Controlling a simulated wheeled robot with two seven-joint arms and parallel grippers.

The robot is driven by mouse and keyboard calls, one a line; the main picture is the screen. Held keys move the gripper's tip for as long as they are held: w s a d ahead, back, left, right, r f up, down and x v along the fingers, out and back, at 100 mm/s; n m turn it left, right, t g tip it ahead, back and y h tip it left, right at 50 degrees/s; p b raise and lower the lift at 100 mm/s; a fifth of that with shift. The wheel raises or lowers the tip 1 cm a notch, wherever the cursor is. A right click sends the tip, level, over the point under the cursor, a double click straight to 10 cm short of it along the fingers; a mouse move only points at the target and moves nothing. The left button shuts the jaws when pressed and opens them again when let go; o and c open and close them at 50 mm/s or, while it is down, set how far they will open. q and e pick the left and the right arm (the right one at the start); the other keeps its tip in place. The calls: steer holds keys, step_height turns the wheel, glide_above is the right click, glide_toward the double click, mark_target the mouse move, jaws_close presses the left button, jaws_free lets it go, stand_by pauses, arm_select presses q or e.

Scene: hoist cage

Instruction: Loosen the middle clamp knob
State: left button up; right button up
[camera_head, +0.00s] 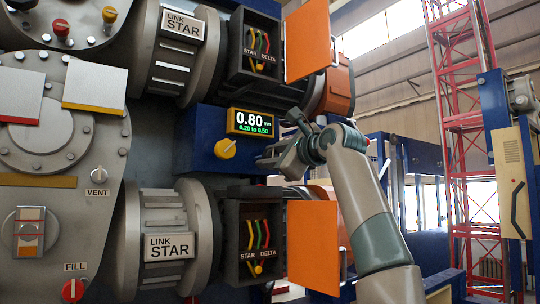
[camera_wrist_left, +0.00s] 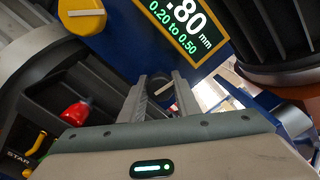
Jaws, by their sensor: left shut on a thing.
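My left gripper (camera_head: 270,160) reaches in from the lower right to the blue panel, just below the display and right of a yellow knob (camera_head: 225,148). In the left wrist view its two fingers (camera_wrist_left: 160,98) are shut on a dark round knob (camera_wrist_left: 161,88) with a pale line on it. I take this for the middle clamp knob; in the head view the gripper hides it. The display (camera_head: 250,122) reads 0.80 mm, with 0.20 to 0.50 below. It also shows in the left wrist view (camera_wrist_left: 184,25). My right gripper is not in view.
Open STAR/DELTA boxes sit above (camera_head: 240,68) and below (camera_head: 232,270) my gripper, with orange doors (camera_head: 307,40) (camera_head: 313,245) swung out right, close to my arm. Large grey LINK STAR flanges (camera_head: 205,55) stand left. A red lattice mast (camera_head: 462,120) stands behind.

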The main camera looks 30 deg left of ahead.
arm_select(q)
steer(key=shift+n, duration=0.5)
steer(key=o, duration=1)
steer(key=shift+o, duration=0.2)
steer(key=shift+d, duration=0.15)
steer(key=b+v, duration=0.8)
steer(key=v, duration=0.9)
steer(key=shift+d, duration=0.1)
